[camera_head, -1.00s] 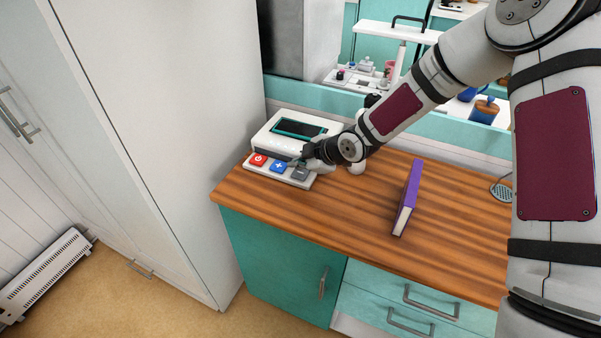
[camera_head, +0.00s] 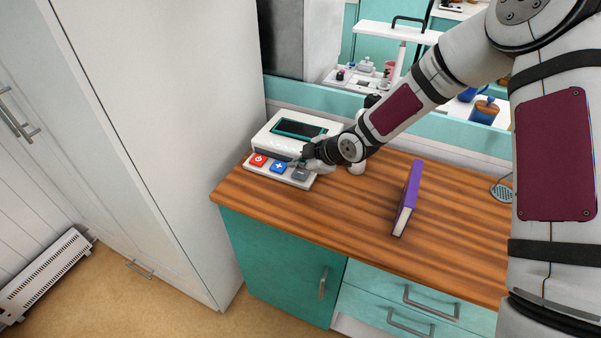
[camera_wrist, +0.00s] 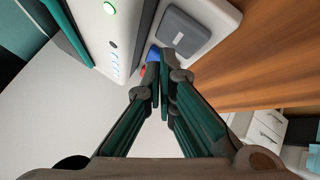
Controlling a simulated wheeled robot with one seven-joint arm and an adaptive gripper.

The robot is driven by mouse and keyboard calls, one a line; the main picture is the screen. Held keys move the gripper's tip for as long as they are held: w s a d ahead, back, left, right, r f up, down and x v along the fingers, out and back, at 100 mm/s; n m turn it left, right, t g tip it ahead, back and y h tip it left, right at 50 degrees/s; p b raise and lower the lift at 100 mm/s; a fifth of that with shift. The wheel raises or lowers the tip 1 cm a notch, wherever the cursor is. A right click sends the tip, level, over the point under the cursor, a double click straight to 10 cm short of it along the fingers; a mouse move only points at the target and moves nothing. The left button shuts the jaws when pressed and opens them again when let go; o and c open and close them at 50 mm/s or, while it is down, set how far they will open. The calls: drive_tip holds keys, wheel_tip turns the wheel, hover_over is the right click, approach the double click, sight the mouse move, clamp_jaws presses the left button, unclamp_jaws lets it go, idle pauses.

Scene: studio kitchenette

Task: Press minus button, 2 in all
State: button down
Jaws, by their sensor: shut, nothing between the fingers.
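A white device (camera_head: 292,142) with a dark screen stands on the wooden counter near the tall cabinet. Its front panel carries a red power button (camera_head: 259,160), a blue plus button (camera_head: 279,167) and a grey button (camera_head: 300,174), likely the minus; its mark is not legible. My gripper (camera_head: 302,160) is shut and empty above the panel, by the blue and grey buttons. In the wrist view the grey button (camera_wrist: 184,32) shows beyond the fingertips, and the fingers partly hide the blue button (camera_wrist: 154,55) and the red one. I cannot tell whether the fingertips touch a button.
A purple book (camera_head: 408,198) stands upright on the counter (camera_head: 350,220) right of the device. A tall white cabinet (camera_head: 170,120) closes off the left side. The counter's front middle is clear.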

sight(299, 174)
drive_tip(key=shift+f, duration=0.15)
drive_tip(key=shift+f+b, duration=0.3)
drive_tip(key=shift+f, duration=0.45)
idle(0.9)
drive_tip(key=shift+r, duration=0.9)
drive_tip(key=shift+r+p, duration=1.25)
drive_tip(key=shift+r, duration=1.25)
